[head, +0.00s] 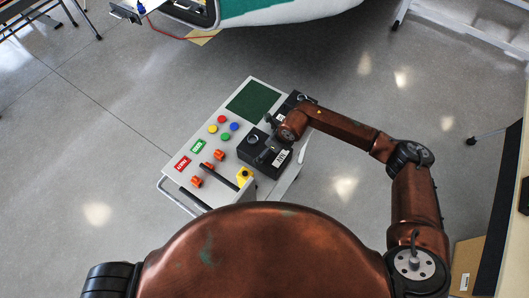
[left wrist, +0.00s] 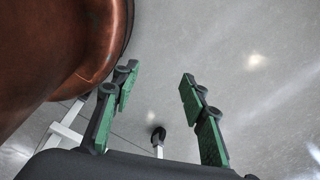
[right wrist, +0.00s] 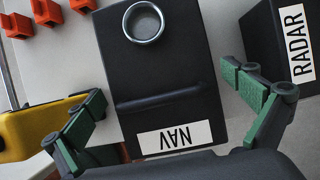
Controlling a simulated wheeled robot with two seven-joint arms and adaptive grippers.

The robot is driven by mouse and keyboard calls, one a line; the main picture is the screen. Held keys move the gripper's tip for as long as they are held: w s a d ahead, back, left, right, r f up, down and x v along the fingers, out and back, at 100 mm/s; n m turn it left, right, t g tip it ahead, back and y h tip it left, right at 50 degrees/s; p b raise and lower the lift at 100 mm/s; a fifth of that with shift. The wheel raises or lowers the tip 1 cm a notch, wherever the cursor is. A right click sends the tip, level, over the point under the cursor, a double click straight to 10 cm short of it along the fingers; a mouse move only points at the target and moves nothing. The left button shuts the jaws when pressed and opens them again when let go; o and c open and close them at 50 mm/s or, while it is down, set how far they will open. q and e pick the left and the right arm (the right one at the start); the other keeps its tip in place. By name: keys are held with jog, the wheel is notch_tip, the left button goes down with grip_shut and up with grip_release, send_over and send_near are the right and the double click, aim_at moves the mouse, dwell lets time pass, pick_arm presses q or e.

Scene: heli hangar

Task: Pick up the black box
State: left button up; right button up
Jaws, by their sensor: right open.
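A black box labelled NAV (head: 253,140) sits on the light grey cart top. In the right wrist view this NAV box (right wrist: 162,75) shows a round metal ring on its face and a white label. My right gripper (head: 270,150) is over the NAV box, open, with one green-padded finger on each side of it. I cannot tell whether the fingers touch it. A second black box, labelled RADAR (right wrist: 283,50), stands just beyond the right finger; the head view shows it behind my right wrist (head: 291,99). My left gripper (left wrist: 158,95) is open and empty over the floor.
The cart (head: 176,160) also carries a dark green mat (head: 254,101), coloured round buttons, orange blocks (head: 197,182), a yellow object (head: 244,175) and a black handle bar. The yellow object (right wrist: 35,130) is close to my right gripper's left finger. Floor around the cart is clear.

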aim_at(264, 148)
jog(key=shift+x, duration=1.1)
jog(key=shift+w+f, duration=0.1)
jog(key=shift+f, duration=0.1)
jog(key=c, duration=1.7)
pick_arm(q)
jog(key=shift+w+r, duration=0.15)
jog(key=shift+w, duration=0.45)
pick_arm(e)
jog(key=shift+w+a+r, duration=0.1)
jog(key=shift+a+r, duration=0.05)
jog(key=shift+c, duration=0.3)
jog(key=shift+r, duration=0.1)
pick_arm(q)
jog(key=shift+f+b, duration=0.4)
jog(key=shift+f, duration=0.05)
pick_arm(e)
notch_tip(264, 148, up, 10)
jog(key=shift+f, duration=0.1)
